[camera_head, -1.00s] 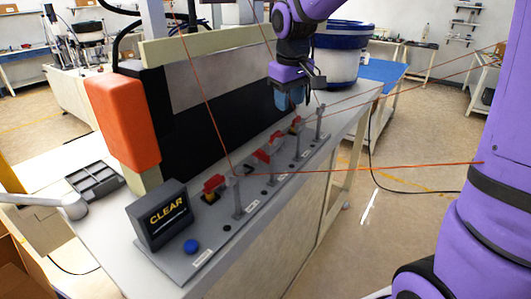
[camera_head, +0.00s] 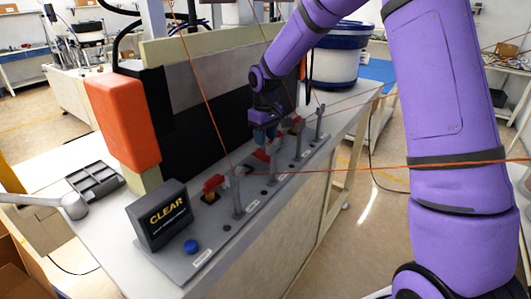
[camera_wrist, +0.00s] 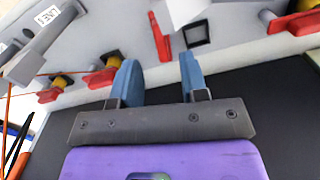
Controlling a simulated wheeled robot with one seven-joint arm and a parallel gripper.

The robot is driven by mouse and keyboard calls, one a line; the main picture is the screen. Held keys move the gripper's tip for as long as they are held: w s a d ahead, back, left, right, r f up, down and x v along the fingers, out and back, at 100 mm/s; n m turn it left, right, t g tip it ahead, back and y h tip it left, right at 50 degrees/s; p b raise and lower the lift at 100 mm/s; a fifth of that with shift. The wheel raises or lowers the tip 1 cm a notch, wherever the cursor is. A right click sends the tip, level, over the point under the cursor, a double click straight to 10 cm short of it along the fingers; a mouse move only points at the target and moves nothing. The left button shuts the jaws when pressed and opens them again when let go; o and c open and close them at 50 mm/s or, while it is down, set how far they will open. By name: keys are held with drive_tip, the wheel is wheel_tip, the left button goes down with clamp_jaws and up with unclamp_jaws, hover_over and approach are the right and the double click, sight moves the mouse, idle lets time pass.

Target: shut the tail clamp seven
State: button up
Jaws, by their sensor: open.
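A row of toggle clamps with red handles stands on the grey plate (camera_head: 225,240). In the head view the nearest red-handled clamp (camera_head: 214,183) and the middle one (camera_head: 261,156) show. Farther ones are partly hidden by my gripper (camera_head: 264,132). Which clamp is number seven cannot be read. In the wrist view the blue fingers of my gripper (camera_wrist: 158,72) are apart with nothing between them. One red handle (camera_wrist: 160,38) lies beyond the fingertips. Another red-handled clamp (camera_wrist: 102,77) is just left of the left finger, and one more (camera_wrist: 295,22) is at the right edge.
Grey upright posts (camera_head: 237,197) stand along the front of the clamp row. A CLEAR display (camera_head: 162,218) and a blue button (camera_head: 191,246) are at the near end. A black panel (camera_head: 205,135) rises behind the row. Thin orange lines cross the view.

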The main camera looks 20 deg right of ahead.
sight(262, 155)
drive_tip(key=shift+f, duration=3.05)
clamp_jaws()
